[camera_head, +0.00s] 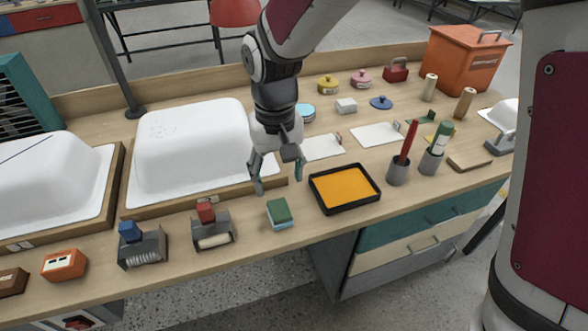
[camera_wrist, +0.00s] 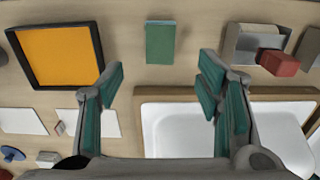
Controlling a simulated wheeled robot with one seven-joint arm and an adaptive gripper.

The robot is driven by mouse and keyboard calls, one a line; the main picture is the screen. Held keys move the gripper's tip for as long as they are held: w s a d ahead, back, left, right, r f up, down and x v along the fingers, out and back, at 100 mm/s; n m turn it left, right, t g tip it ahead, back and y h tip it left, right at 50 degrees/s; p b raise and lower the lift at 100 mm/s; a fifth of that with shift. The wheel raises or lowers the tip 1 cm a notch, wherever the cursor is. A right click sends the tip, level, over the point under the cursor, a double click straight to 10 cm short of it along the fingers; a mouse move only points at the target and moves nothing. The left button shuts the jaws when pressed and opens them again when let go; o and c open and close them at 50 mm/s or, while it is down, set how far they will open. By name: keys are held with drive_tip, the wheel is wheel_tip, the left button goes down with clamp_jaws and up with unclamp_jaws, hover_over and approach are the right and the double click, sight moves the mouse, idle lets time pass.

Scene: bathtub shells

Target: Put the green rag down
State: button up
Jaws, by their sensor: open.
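The green rag (camera_head: 278,210) appears as a small folded green block with a paler blue-green lower layer. It lies on the wooden worktop (camera_head: 330,232) near the front edge, left of the black tray. In the wrist view the rag (camera_wrist: 160,42) is at top centre, beyond the fingertips and apart from them. My gripper (camera_head: 279,182) is open and empty, above the worktop and just behind the rag. Its spread fingers with teal pads (camera_wrist: 161,85) show nothing between them but worktop and a basin edge.
A black tray with an orange inside (camera_head: 345,187) is right of the rag. A grey holder with a red block (camera_head: 211,228) is to its left. White tub shells (camera_head: 192,145) stand behind left. Cups with tools (camera_head: 398,172) stand to the right.

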drive_tip(key=s+d+r, duration=0.3)
drive_tip(key=d+r, duration=0.3)
drive_tip(key=s+d+r+m+t, duration=0.1)
drive_tip(key=s+d+r, duration=0.2)
drive_tip(key=s+d, duration=0.4)
drive_tip(key=s+d+r+m+t, duration=0.1)
drive_tip(key=s+d+r+m, duration=0.1)
drive_tip(key=s+d, duration=0.5)
drive_tip(key=s+r, duration=0.1)
drive_tip(key=s, duration=0.4)
drive_tip(key=shift+t, duration=0.3)
drive_tip(key=shift+r, duration=0.1)
wheel_tip(320, 180, up, 8)
drive_tip(key=t+p, duration=0.1)
drive_tip(key=p, duration=0.5)
drive_tip(key=shift+t+p, duration=0.3)
